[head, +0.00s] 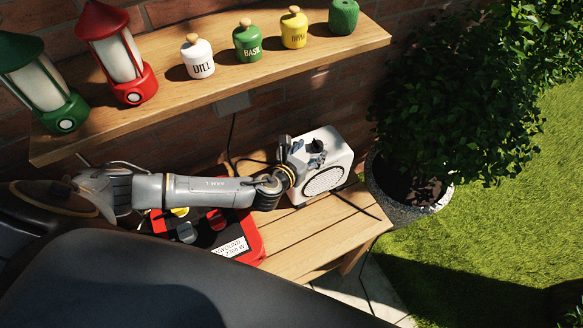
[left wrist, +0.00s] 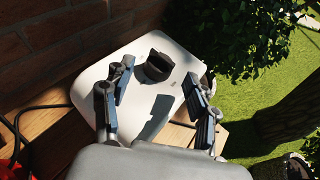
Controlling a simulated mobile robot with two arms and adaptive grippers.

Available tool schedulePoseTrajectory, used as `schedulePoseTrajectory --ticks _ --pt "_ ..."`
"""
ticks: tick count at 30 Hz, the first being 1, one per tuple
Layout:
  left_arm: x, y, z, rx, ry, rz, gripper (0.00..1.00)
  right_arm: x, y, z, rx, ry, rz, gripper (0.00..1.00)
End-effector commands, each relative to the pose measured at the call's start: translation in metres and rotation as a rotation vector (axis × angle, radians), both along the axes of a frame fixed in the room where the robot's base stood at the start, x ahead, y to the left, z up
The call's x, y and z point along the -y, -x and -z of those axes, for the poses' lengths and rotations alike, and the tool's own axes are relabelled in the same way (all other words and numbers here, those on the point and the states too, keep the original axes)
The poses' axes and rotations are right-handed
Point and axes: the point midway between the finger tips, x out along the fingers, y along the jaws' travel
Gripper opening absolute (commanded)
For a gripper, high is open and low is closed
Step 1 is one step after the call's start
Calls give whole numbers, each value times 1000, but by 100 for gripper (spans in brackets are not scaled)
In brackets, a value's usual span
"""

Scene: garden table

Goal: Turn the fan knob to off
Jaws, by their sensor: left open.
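The fan (head: 338,152) is a white box with a round grille on its front, standing on the wooden bench at the right end. Its top also shows in the left wrist view (left wrist: 95,84). The dark knob (left wrist: 157,66) rises from that top. My left gripper (head: 301,153) is over the top of the fan and largely hides the knob in the head view. In the left wrist view the gripper (left wrist: 159,73) is open, with one finger on each side of the knob and visible gaps between. The knob's setting marks are too small to read. My right gripper is not in view.
A red case (head: 249,227) with a label lies on the bench (head: 322,239), partly under my left arm. A shelf (head: 200,100) above holds two lanterns and several jars. A potted bush (head: 450,110) stands right of the fan. A dark cable (head: 232,137) runs behind.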

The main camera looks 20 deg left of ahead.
Motion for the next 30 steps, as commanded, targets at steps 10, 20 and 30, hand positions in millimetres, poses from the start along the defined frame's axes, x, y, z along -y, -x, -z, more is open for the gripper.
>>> schedulePoseTrajectory --ticks 10,20,30 --pt "-8 62 -24 0 0 -1 58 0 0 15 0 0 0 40" --pt "-10 92 -39 0 -1 -2 58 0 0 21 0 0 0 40" --pt "-11 94 -40 1 0 -3 58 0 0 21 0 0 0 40"
